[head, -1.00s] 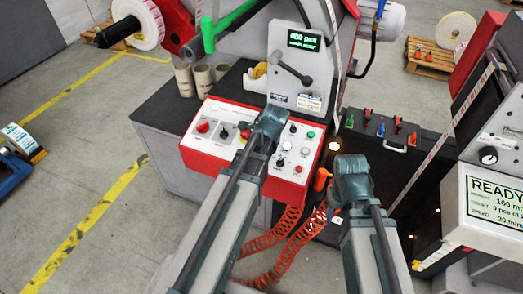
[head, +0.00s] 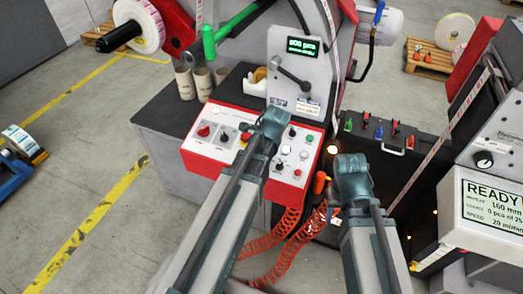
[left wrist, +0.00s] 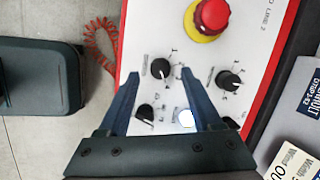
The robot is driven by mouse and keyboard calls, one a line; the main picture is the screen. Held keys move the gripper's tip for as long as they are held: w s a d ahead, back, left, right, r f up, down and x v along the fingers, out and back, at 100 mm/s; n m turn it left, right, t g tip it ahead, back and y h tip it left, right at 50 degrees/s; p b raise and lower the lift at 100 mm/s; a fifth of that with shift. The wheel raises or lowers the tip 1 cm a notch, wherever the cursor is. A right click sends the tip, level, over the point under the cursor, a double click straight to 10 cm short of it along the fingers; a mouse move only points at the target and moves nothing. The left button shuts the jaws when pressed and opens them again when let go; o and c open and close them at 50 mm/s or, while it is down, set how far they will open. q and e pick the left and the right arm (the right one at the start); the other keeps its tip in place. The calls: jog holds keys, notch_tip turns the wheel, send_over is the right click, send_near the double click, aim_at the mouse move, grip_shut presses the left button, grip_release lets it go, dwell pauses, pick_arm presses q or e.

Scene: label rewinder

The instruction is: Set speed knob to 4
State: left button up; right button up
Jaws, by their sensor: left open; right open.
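My left gripper (head: 274,120) is over the red-rimmed white control panel (head: 225,160), hiding part of it. In the left wrist view the left gripper (left wrist: 159,76) is open, its blue fingers either side of a black knob (left wrist: 160,68) with a white pointer mark. I cannot tell whether they touch it. A second black knob (left wrist: 230,80) is right of the fingers, and a third (left wrist: 145,113) is partly hidden lower down. The labels are too small to tell which knob is for speed. My right gripper (head: 352,178) is open and empty, right of the panel.
A red-and-yellow stop button (left wrist: 210,16) and a lit white button (left wrist: 187,118) are near the left fingers. A grey post with a small lever and green display (head: 301,46) stands behind the panel. Coiled red hoses (head: 285,235) hang below. A black box (head: 375,145) is at right.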

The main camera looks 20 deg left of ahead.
pick_arm(q)
jog(key=p+v, duration=0.9)
jog(key=v, duration=0.2)
jog(key=shift+r+p, duration=0.25)
jog(key=shift+p, duration=0.1)
jog(key=shift+s+d, duration=0.1)
jog(key=shift+d, duration=0.05)
jog(key=s+d+f+n+g+h+b, duration=0.1)
jog(key=s+d+f+n+g, duration=0.1)
jog(key=s+d+n, duration=0.9)
jog(key=s+d, duration=0.1)
jog(key=d, duration=0.1)
jog(key=shift+s+d+f+g+h, duration=0.2)
jog(key=shift+d+g+h, duration=0.2)
dwell(1.0)
